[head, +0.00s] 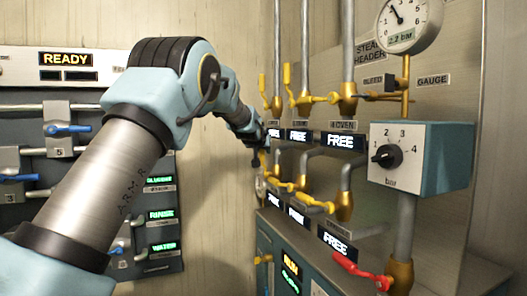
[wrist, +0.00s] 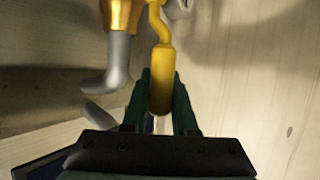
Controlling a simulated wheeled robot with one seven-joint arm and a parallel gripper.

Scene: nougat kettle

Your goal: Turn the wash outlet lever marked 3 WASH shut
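A yellow lever (wrist: 162,80) hangs down between the two green fingers of my gripper (wrist: 162,74) in the wrist view. The fingers lie close against both sides of its thick handle, with no clear gap. Its thin bent neck runs up out of the picture. In the head view my arm reaches to the far end of the valve rows, and the gripper and the lever it holds are mostly hidden there. The 3 WASH mark cannot be read in either view, so I cannot tell from a label which lever this is.
Several yellow levers, one of them upright (head: 287,78), stand on the pipes with FREE signs (head: 341,141) below. A red lever (head: 352,266) sits at the lower right, under a bar dial box (head: 447,160). A gauge (head: 406,20) is above. Blue levers (head: 68,128) are on the left panel.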

